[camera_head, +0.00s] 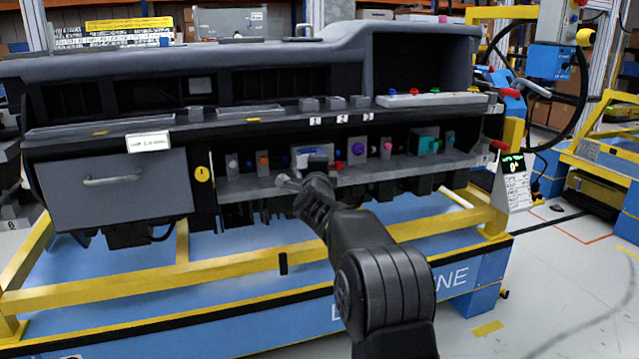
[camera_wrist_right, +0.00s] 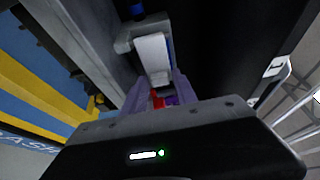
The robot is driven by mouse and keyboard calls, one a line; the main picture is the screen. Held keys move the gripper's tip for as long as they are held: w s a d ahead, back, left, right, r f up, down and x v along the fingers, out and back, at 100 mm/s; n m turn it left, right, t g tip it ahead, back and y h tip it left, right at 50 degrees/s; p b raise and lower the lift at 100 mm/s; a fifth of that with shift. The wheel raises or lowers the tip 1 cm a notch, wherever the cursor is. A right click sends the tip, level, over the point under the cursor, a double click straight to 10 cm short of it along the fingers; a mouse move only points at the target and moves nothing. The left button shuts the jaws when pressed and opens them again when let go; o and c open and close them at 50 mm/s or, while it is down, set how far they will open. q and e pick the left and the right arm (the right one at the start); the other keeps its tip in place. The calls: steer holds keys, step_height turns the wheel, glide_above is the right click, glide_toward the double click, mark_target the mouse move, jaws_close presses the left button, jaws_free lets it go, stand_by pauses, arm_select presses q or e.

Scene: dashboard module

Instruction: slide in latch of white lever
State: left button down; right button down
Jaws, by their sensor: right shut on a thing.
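The white lever (camera_wrist_right: 153,55) sits in a grey bracket (camera_wrist_right: 124,44) ahead of my right gripper in the wrist view. A small red piece (camera_wrist_right: 157,98), which looks like its latch, shows between the purple fingers. My right gripper (camera_wrist_right: 157,94) is shut on this red piece, at the near end of the lever. In the head view my right gripper (camera_head: 318,164) reaches the middle of the dashboard's lower shelf. It partly hides the lever's unit (camera_head: 301,155), and the contact is too small to see there. My left gripper is not in view.
The dashboard module (camera_head: 240,120) rests on a blue and yellow stand. The shelf (camera_head: 245,185) holds other parts beside the gripper, including a purple knob (camera_head: 358,149) and a teal part (camera_head: 428,145). A closed drawer (camera_head: 118,190) is at left. The space before the shelf is free.

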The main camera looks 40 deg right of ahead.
stand_by(0.3)
steer(key=c, duration=1.2)
jaws_free()
steer(key=shift+s+a, duration=0.1)
steer(key=v, duration=0.7)
steer(key=shift+s+a+p, duration=0.15)
steer(key=shift+s+p, duration=0.05)
steer(key=shift+p, duration=0.15)
